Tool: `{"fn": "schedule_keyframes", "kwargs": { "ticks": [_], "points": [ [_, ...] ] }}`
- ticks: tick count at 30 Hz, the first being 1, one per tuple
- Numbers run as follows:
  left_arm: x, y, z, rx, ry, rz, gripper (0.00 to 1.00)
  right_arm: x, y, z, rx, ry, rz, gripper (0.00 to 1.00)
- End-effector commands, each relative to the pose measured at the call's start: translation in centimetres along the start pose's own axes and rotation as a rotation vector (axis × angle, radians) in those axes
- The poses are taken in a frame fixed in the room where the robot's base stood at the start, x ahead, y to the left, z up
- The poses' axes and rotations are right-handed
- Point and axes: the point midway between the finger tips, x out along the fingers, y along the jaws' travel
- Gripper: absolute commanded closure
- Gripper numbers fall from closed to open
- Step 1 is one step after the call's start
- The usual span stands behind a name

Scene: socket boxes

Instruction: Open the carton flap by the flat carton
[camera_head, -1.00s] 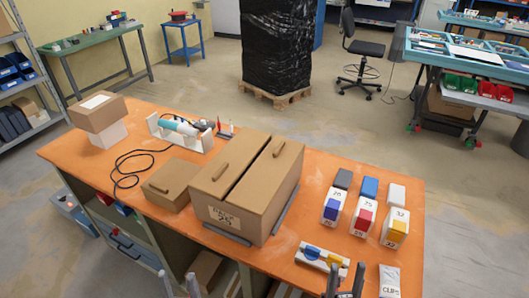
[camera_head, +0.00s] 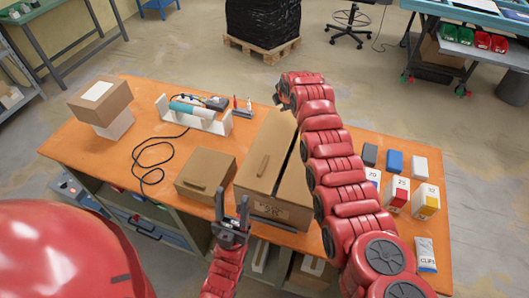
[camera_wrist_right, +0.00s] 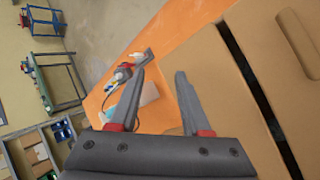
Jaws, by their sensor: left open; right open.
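The flat carton (camera_head: 203,177), low and brown with a strip handle on its closed lid, sits on the orange bench left of a large carton (camera_head: 262,172). The large carton has two top flaps with a dark gap between them; its right part is behind my right arm. It also fills the right of the right wrist view (camera_wrist_right: 235,70). My left gripper (camera_head: 232,203) is open and empty, in front of the flat carton's right front corner; contact cannot be told.
A brown box on a white one (camera_head: 98,100) stands back left. A white tool tray (camera_head: 195,117) and a black cable lie behind the flat carton. Small coloured boxes (camera_head: 396,192) and a clips packet (camera_head: 426,254) are at right.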

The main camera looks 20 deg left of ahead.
Motion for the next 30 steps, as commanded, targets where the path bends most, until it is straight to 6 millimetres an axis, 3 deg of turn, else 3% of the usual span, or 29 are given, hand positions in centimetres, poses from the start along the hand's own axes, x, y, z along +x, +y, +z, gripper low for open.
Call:
{"fn": "schedule_keyframes", "kwargs": {
  "ticks": [1, 6, 9, 13, 17, 21, 23, 26, 30],
  "points": [
    [0.1, 0.0, 0.0, 0.0, 0.0, 0.0, 0.5, -2.5, 0.9, -1.8, -0.113, 0.045, -0.083, 0.53],
    [0.1, 0.0, 0.0, 0.0, 0.0, 0.0, 0.5, -11.1, -0.6, -6.8, -0.473, 0.237, -0.371, 0.53],
    [0.2, 0.0, 0.0, 0.0, 0.0, 0.0, 0.5, -15.3, -1.5, -8.4, -0.612, 0.33, -0.473, 0.53],
    [0.1, 0.0, 0.0, 0.0, 0.0, 0.0, 0.5, -18.6, -2.5, -9.5, -0.709, 0.407, -0.548, 0.53],
    [-0.8, 0.0, 0.1, 0.0, 0.0, 0.0, 0.5, -18.6, -3.5, -9.9, -0.736, 0.428, -0.568, 0.53],
    [-3.0, 0.1, 0.5, 0.0, 0.0, 0.0, 0.5, -16.4, -5.1, -10.2, -0.735, 0.426, -0.566, 0.53],
    [-2.4, 0.1, 0.4, 0.0, -0.001, 0.0, 0.5, -16.2, -5.2, -10.1, -0.734, 0.423, -0.567, 0.53],
    [-2.6, 0.1, 0.4, 0.0, 0.0, 0.0, 0.5, -14.9, -6.3, -10.4, -0.734, 0.426, -0.568, 0.53],
    [-1.3, 0.1, 0.2, 0.0, 0.0, 0.0, 0.5, -12.8, -8.1, -11.0, -0.732, 0.429, -0.566, 0.53]
  ]
}}
